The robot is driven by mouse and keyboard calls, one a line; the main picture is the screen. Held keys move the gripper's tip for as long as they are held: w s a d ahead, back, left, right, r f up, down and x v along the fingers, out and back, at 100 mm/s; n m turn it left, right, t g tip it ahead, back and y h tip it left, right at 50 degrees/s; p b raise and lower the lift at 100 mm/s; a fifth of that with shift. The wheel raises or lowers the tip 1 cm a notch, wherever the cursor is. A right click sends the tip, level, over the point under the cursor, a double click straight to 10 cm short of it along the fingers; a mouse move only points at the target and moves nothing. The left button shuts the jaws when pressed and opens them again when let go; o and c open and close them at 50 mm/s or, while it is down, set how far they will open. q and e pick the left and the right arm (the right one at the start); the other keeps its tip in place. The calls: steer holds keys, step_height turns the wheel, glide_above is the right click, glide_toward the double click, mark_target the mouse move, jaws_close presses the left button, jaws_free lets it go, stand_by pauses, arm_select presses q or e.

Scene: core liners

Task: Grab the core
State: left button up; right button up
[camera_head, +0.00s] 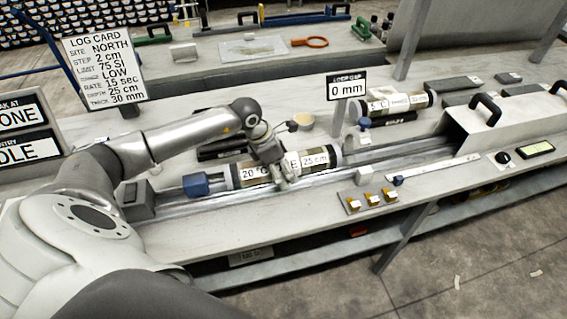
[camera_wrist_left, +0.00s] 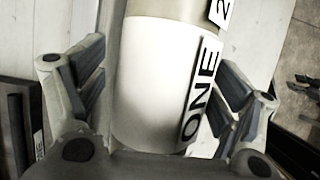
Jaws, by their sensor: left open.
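A core liner (camera_head: 316,158) lies along the metal rail on the bench, with labels reading 20 °C and 25 cm and a partly hidden label ending in E. My left gripper (camera_head: 283,176) is at the middle of this core and covers part of it. In the left wrist view the core (camera_wrist_left: 150,85) is pale, with a label reading ONE, and runs between the two fingers of my left gripper (camera_wrist_left: 162,70). The fingers stand apart on either side of it, with a gap on the left. A second core (camera_head: 402,102) marked 5 °C lies farther back. My right gripper is not in view.
A blue-ended block (camera_head: 197,185) sits on the rail left of the core. A 0 mm sign (camera_head: 346,86) stands behind. A pale box with black handles (camera_head: 495,125) covers the rail's right end. Small yellow pieces (camera_head: 373,198) lie at the front edge.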

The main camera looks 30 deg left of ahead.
arm_select(q)
jaws_close()
steer(key=shift+w+r, duration=0.15)
steer(key=shift+r, duration=0.05)
stand_by(0.6)
